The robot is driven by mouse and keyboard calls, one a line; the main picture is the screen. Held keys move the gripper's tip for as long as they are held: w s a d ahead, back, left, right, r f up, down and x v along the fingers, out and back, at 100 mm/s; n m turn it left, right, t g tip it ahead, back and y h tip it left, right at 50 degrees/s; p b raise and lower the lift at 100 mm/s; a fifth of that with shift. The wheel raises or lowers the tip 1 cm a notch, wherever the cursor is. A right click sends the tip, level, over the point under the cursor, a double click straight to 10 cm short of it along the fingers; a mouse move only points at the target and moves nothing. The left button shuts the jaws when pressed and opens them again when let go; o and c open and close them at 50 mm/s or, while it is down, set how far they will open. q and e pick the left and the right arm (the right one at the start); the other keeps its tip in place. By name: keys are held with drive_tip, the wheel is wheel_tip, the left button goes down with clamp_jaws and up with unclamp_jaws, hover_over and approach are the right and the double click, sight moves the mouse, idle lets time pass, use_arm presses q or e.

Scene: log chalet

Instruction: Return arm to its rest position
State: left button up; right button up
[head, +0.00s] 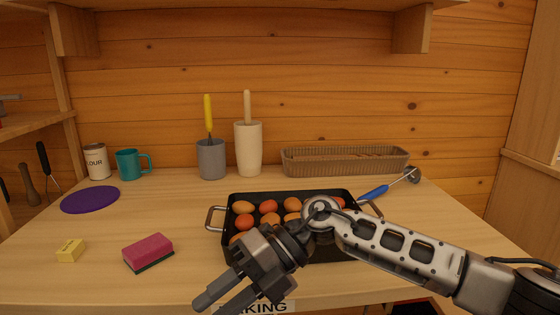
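One arm comes in from the right, and its hand is my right gripper (238,300). It hangs over the front edge of the counter, in front of the black roasting pan (229,199). Its fingers point down and left and are spread apart, with nothing seen between them. The arm and gripper hide the front and right part of the pan. The pan holds several brown and reddish eggs (268,207). My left gripper is not in the head view.
A pink sponge (148,250) and a yellow block (71,250) lie left of the pan. A purple disc (90,199), a teal mug (130,164), a flour can (96,162), two utensil holders (212,160) and a long basket (345,161) stand behind.

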drive_tip(key=s+a+r+m+t+y, duration=0.35)
drive_tip(key=m+y, duration=0.35)
drive_tip(key=y, duration=0.3)
drive_tip(key=w+d+f+m+t+h, duration=0.2)
drive_tip(key=d+f+m+t+h, duration=0.35)
drive_tip(key=m+t, duration=0.6)
drive_tip(key=w+d+f+m+t+h, duration=0.35)
drive_tip(key=d+m+t, duration=0.4)
drive_tip(key=m, duration=0.65)
use_arm(q)
drive_tip(key=p, duration=0.2)
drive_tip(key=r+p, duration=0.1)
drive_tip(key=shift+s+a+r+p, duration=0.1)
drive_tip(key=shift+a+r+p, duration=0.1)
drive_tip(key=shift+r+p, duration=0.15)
use_arm(e)
drive_tip(key=s+d+f+m+g+h, duration=0.5)
drive_tip(key=s+d+f+m+h, duration=0.2)
drive_tip(key=s+d+f, duration=0.5)
wheel_tip(320, 180, down, 3)
drive_tip(key=shift+s+d+g+h, duration=0.35)
drive_tip(key=shift+s+h, duration=0.2)
drive_tip(key=shift+h, duration=0.25)
